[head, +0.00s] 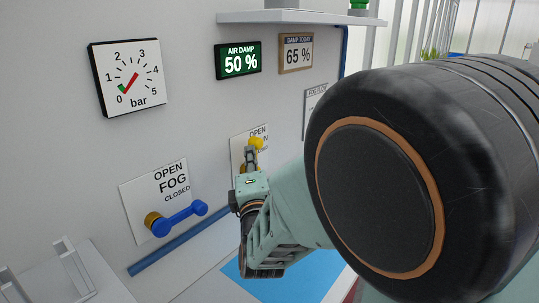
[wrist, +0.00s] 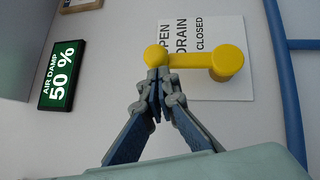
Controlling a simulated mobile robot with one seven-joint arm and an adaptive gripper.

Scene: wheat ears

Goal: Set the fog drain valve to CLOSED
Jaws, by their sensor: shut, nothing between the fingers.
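The fog drain valve has a yellow lever with a round knob at each end, and it shows whole in the wrist view (wrist: 228,62). Behind it is a white sign (wrist: 205,85) reading OPEN, DRAIN, CLOSED, turned sideways there. The lever lies along the sign's up-down direction, one end by OPEN.
A blue FOG valve (head: 185,216) with its own sign is to the left, above a blue pipe (head: 165,260). A pressure gauge (head: 128,77) and an AIR DAMP display (head: 238,61) hang on the wall. A shelf (head: 300,18) juts out above.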

